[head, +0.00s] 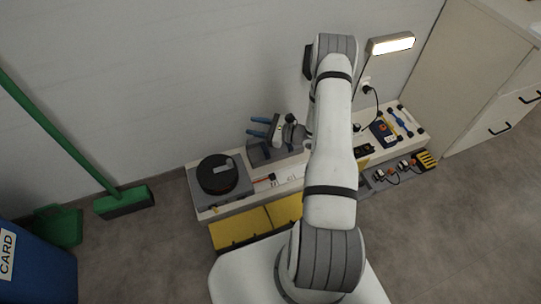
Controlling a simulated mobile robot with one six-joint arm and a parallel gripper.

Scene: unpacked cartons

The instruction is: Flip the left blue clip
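No second clip can be made out. My arm hides part of the bench's middle.
A round black item (217,174) sits at the bench's left end. A blue case (383,133) and a blue-and-white tool (400,122) lie at the right. A green broom (124,202) and blue bin (40,270) are at left.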

